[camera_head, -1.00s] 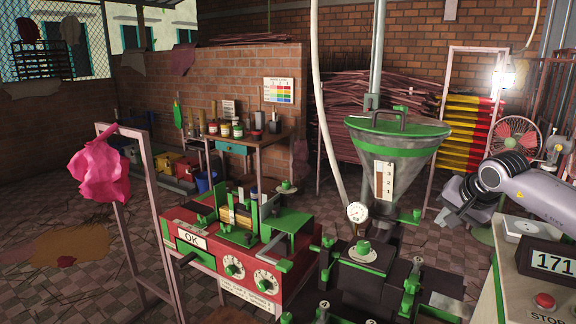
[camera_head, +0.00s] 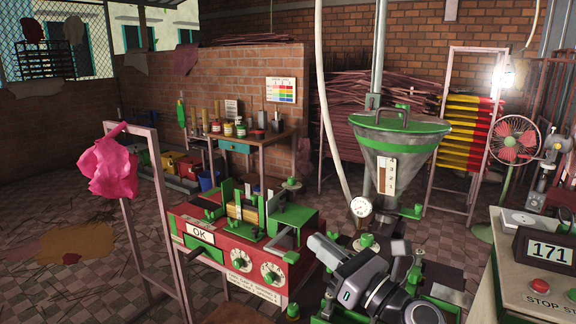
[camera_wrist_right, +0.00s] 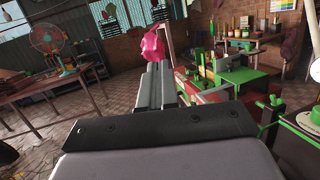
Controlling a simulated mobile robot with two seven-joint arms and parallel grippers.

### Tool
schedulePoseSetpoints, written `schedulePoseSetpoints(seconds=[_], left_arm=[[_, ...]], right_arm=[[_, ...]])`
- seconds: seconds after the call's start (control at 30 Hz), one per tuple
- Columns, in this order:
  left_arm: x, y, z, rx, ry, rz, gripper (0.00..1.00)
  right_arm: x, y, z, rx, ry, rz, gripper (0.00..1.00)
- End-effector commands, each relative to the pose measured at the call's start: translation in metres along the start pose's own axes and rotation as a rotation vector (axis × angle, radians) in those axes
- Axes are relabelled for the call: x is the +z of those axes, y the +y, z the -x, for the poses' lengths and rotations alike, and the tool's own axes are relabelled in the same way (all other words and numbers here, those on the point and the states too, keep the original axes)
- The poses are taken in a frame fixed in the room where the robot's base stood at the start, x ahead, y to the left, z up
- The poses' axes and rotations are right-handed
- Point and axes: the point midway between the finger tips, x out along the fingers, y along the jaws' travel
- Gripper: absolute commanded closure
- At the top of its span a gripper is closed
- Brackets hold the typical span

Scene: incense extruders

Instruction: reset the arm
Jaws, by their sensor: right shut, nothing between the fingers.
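My right gripper (camera_head: 322,246) reaches in from the lower right in the head view, in front of the green-and-black extruder. Its jaws are together and empty. I do not see my left gripper.
The red machine with an "OK" label (camera_head: 200,234) stands just left of my right gripper. A green-rimmed hopper (camera_head: 392,160) rises behind it. The counter with a "171" display (camera_head: 549,251) is at the right.

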Motion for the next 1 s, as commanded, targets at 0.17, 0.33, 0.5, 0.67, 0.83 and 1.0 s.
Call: schedulePoseSetpoints(seconds=[0.17, 0.33, 0.5, 0.67, 0.83, 1.0], left_arm=[[0.001, 0.000, 0.000, 0.001, -0.002, 0.001, 0.57], [0.001, 0.001, 0.001, 0.001, -0.003, 0.001, 0.57], [0.002, 0.001, 0.001, 0.001, -0.004, 0.002, 0.57], [0.002, 0.001, 0.001, 0.001, -0.004, 0.002, 0.57], [0.002, 0.001, 0.001, 0.001, -0.005, 0.002, 0.57], [0.002, 0.001, 0.001, 0.001, -0.005, 0.002, 0.57]], right_arm=[[-0.006, -0.017, 0.043, -0.292, -0.158, -0.635, 1.00], [-0.039, -0.039, 0.106, -0.616, -0.299, -1.203, 1.00], [-0.091, -0.039, 0.188, -0.993, -0.451, -1.707, 1.00], [-0.134, -0.011, 0.268, -1.378, -0.608, -2.068, 1.00], [-0.156, 0.028, 0.329, -1.711, -0.748, -2.269, 1.00], [-0.164, 0.066, 0.374, 1.906, 0.830, 2.259, 1.00]])
